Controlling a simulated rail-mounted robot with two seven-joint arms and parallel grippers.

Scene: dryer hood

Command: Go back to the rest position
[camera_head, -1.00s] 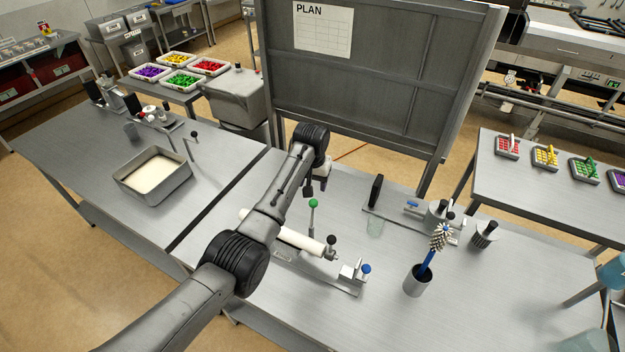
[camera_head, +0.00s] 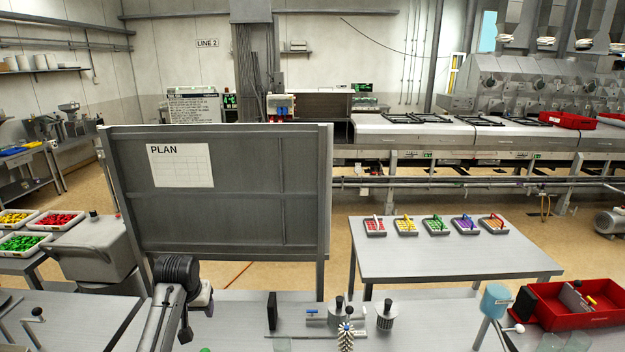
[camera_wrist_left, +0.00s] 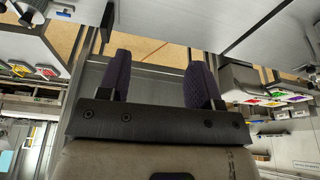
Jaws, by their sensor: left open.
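My left gripper (camera_head: 186,333) hangs at the end of my left arm, low in the left part of the head view, in front of the grey PLAN board. In the left wrist view, my left gripper (camera_wrist_left: 160,80) shows two dark ribbed fingers set wide apart. Nothing is held between them. My right gripper and arm do not show.
The PLAN board (camera_head: 225,215) stands behind the near bench (camera_head: 240,335). A brush (camera_head: 346,337) and metal pots are on this bench. A side table (camera_head: 450,262) holds several small coloured trays. A red crate (camera_head: 575,315) is at the lower right.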

